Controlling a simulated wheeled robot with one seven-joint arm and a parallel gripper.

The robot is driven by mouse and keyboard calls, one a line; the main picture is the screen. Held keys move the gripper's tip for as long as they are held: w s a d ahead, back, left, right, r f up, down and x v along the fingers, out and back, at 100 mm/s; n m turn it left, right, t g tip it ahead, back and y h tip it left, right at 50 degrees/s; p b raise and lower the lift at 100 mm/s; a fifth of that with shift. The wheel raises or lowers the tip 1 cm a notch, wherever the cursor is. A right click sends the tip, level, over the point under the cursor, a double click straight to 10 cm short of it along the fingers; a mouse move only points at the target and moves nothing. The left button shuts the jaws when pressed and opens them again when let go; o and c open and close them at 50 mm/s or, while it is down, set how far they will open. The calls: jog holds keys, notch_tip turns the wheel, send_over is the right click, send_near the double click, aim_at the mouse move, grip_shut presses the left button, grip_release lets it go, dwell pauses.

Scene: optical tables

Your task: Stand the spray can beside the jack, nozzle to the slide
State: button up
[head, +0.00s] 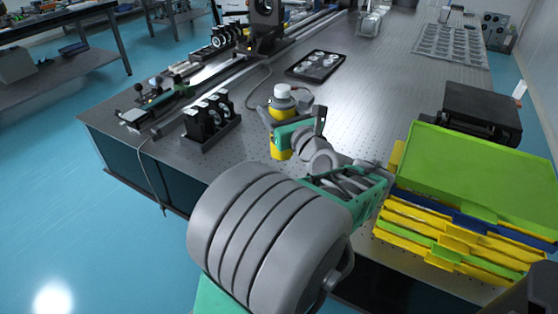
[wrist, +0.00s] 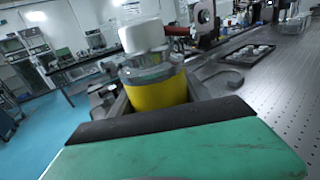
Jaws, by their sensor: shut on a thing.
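The spray can (head: 281,153) has a yellow body, a clear-grey shoulder and a white cap. My gripper (head: 291,134) is shut on it, with a green finger across its middle. In the wrist view the spray can (wrist: 158,92) rises upright or nearly so behind the near green finger with its dark pad. Its lower part is hidden there, and I cannot tell which way the nozzle points. A long rail with a black carriage (head: 265,28), possibly the slide, runs along the table's left side. A black flat-topped unit (head: 482,108) stands at right; I cannot tell if it is the jack.
Black optic mounts (head: 208,118) stand on the table (head: 375,105) at left. A black tray (head: 316,66) of round parts lies beyond the can. Stacked green, yellow and blue trays (head: 485,180) fill the right front. The middle of the table is largely clear.

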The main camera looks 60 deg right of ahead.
notch_tip(320, 180, down, 7)
jog(key=shift+b, duration=1)
jog(key=shift+f, duration=0.2)
jog(key=o, duration=1.7)
